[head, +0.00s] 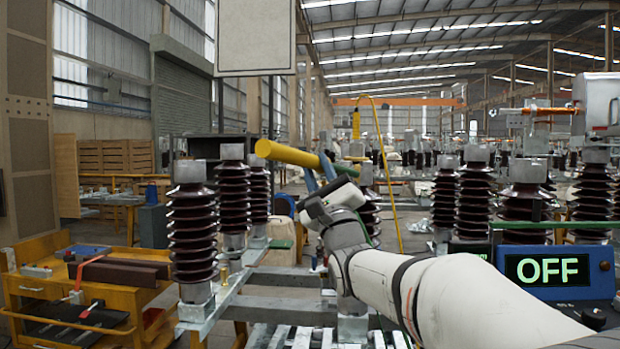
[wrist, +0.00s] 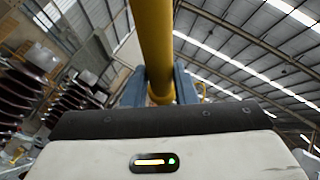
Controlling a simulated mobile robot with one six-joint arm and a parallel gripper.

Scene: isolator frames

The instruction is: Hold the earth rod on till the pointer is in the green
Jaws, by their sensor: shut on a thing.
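My gripper (head: 318,168) has its blue fingers closed around a yellow rod (head: 275,152), which I take to be the earth rod. The rod is held tilted, its thick end up at the left and the rest running right and slightly down. In the wrist view the rod (wrist: 153,45) runs up from between the blue fingers (wrist: 160,92). I cannot tell whether its far end touches anything. A yellow cable (head: 384,160) arches behind my gripper, with a yellow-orange piece (head: 355,124) hanging at its left end. No pointer or green band can be made out.
A blue box (head: 490,255) at lower right reads "OFF". A yellow-orange cart (head: 30,290) is at left. A blank panel (head: 255,38) hangs above.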

